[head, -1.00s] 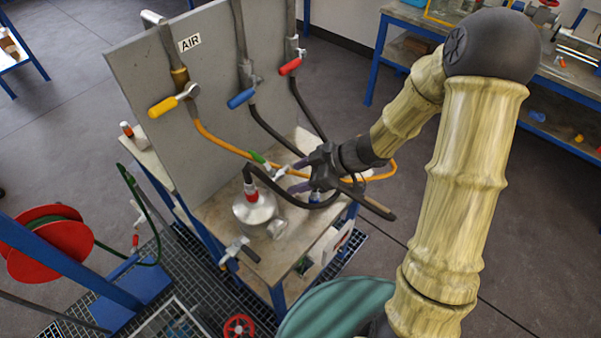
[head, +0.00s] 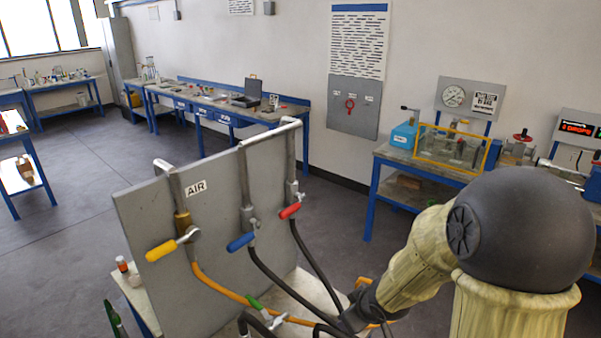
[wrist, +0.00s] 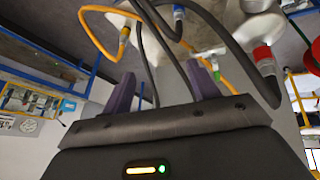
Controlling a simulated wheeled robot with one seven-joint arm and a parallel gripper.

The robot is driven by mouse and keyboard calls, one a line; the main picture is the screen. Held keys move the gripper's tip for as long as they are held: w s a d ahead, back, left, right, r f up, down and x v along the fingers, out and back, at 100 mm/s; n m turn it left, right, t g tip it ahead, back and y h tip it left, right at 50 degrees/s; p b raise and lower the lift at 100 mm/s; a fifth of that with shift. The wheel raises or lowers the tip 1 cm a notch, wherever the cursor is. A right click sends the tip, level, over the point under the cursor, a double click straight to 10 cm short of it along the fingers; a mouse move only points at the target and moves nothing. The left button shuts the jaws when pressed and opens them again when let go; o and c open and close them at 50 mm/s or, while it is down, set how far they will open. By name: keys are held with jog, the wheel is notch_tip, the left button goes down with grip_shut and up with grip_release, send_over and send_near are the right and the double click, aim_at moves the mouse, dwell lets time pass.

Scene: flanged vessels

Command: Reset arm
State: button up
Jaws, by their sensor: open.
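My gripper (wrist: 160,98) shows in the wrist view with its two purple fingers well apart and nothing held between them. Black hoses and an orange hose (wrist: 100,32) pass close beyond the fingers. A metal vessel (wrist: 262,35) with a red fitting (wrist: 262,54) is to the right of the fingers in the wrist view, apart from them.
The panel carries a yellow-handled valve (head: 162,250), a blue-handled one (head: 240,241) and a red-handled one (head: 290,210). A blue-framed bench with a yellow-framed box (head: 452,146) stands at the right. Other benches line the back wall. The grey floor (head: 75,205) at left is clear.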

jog(key=s+d+r+m+g+h, duration=0.1)
jog(key=s+d+r+m+g, duration=0.1)
jog(key=s+m, duration=0.5)
jog(key=s+g, duration=0.1)
jog(key=s, duration=0.3)
jog(key=shift+s+d+b, duration=0.15)
jog(key=shift+d+b, duration=0.2)
jog(key=shift+b, duration=0.05)
jog(key=shift+s+r, duration=0.1)
dwell(0.3)
